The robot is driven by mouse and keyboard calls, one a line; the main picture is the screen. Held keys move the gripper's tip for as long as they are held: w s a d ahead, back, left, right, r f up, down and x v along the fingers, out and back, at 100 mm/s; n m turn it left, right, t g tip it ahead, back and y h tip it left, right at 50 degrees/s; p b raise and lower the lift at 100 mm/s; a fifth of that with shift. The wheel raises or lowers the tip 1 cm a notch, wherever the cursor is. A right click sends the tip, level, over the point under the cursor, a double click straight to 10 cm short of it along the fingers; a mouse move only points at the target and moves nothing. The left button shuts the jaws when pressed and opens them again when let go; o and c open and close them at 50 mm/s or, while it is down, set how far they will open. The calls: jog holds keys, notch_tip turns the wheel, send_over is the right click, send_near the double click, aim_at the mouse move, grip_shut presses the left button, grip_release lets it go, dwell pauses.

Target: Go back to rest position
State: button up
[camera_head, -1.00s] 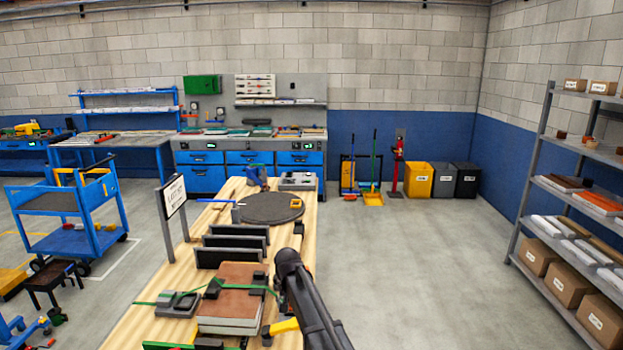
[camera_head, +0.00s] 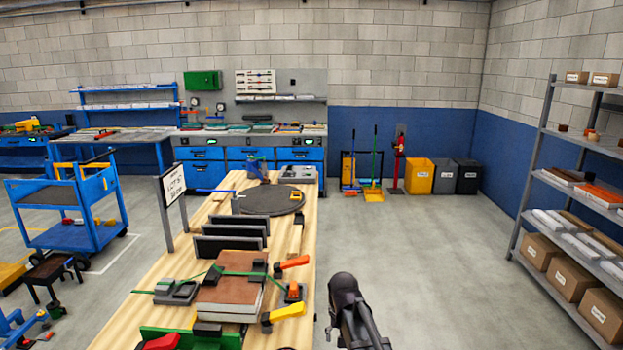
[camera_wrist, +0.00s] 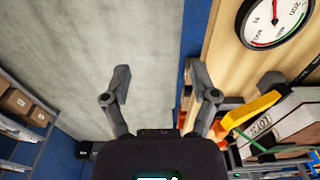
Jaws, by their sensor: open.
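My gripper (camera_wrist: 162,85) shows in the wrist view with its two fingers spread wide and nothing between them. It hangs over the right edge of the wooden workbench (camera_head: 135,325), with grey floor under its left finger. In the head view only a dark part of my arm shows, at the bottom right of the bench; the fingers cannot be made out there. A brown sandwich panel stack (camera_head: 232,292) lies on the bench with a green strap across it, and its edge also shows in the wrist view (camera_wrist: 285,120).
Orange-handled (camera_head: 293,262) and yellow-handled (camera_head: 285,312) clamps sit at the stack's right side. Black upright plates (camera_head: 230,245) and a round dark disc (camera_head: 270,202) stand farther back. A round gauge (camera_wrist: 275,18) shows in the wrist view. A shelf rack (camera_head: 545,150) stands right; floor between is clear.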

jog(key=s+d+f+b, duration=0.3)
jog(key=s+d, duration=0.6)
jog(key=s, duration=0.4)
jog(key=shift+s+f+g+b, duration=0.2)
jog(key=shift+f+g+b, duration=0.1)
jog(key=shift+f, duration=0.55)
